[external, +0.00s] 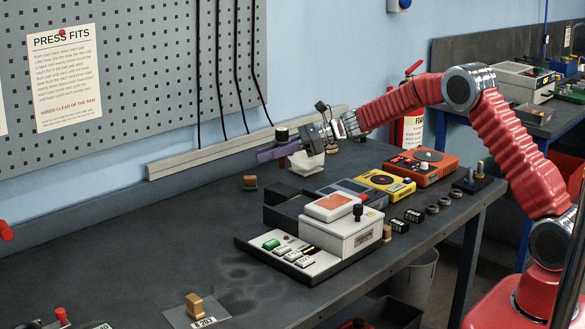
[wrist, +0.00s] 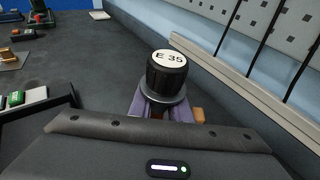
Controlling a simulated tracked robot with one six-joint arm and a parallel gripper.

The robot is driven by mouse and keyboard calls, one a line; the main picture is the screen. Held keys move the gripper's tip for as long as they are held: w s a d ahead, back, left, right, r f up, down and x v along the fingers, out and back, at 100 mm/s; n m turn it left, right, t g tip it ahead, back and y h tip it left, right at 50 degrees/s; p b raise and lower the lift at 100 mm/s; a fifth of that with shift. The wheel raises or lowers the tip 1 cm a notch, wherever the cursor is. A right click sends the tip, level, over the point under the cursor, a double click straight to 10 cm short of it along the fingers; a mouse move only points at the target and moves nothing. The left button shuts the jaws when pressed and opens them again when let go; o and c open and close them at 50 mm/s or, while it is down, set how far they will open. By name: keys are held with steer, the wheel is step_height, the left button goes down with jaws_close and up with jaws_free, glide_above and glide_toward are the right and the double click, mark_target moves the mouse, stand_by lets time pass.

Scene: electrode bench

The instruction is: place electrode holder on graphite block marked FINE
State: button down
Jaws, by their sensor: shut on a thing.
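My gripper (external: 272,152) is raised over the back of the bench, its purple fingers shut on the electrode holder (external: 282,134). In the wrist view the holder (wrist: 167,72) is a black ribbed knob with a white top reading E 35. It stands upright between the fingers (wrist: 165,112), above a wider dark collar.
A grey-white console (external: 340,236) with buttons stands mid-bench, with yellow (external: 386,184) and orange (external: 421,166) units behind it. A tan block (external: 250,183) sits near the back ledge (external: 220,152). A plate labelled E 203 (external: 196,310) lies in front. The bench's left-middle is clear.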

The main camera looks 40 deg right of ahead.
mark_target(270, 189)
steer(key=shift+f, duration=1.5)
steer(key=shift+f, duration=0.1)
steer(key=shift+f, duration=1.8)
steer(key=c, duration=1.7)
jaws_free()
steer(key=shift+f, duration=0.1)
steer(key=shift+o, duration=0.2)
